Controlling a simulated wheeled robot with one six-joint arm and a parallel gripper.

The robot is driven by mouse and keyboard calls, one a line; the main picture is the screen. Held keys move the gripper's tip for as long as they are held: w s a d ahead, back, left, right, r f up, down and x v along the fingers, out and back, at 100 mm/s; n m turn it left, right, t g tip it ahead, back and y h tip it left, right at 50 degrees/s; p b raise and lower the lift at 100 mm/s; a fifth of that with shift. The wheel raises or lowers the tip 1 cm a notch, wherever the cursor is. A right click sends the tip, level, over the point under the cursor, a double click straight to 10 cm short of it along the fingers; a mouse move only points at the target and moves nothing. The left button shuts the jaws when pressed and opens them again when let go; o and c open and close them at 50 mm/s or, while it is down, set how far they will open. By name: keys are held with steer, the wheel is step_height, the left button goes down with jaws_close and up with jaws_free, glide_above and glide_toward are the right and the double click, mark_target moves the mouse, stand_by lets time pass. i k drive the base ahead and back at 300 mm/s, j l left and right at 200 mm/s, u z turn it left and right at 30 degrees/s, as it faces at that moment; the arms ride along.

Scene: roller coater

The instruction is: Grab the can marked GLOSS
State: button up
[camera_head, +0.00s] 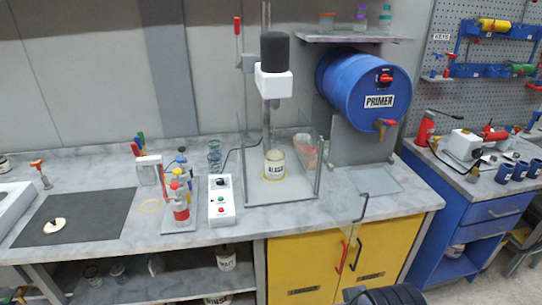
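A small pale can (274,166) with dark lettering on its label, which seems to read GLOSS, stands upright on the base plate of a mixer stand on the grey bench. The black-and-white mixer head (274,68) is above it, and its shaft comes down to the can's top; I cannot tell how far it reaches inside. Clear guard panels (319,165) stand around the can's place. My gripper is not recognisable in this view.
A white control box (221,200) and a rack of coloured bottles (179,205) stand left of the mixer. A blue PRIMER drum (362,88) is at right. Another labelled can (226,257) is on the shelf below. The bench's front strip is mostly clear.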

mark_target(275, 165)
steer(key=i+u, duration=0.15)
steer(key=i, duration=0.55)
steer(key=i+l+u, duration=0.15)
steer(key=i, duration=0.55)
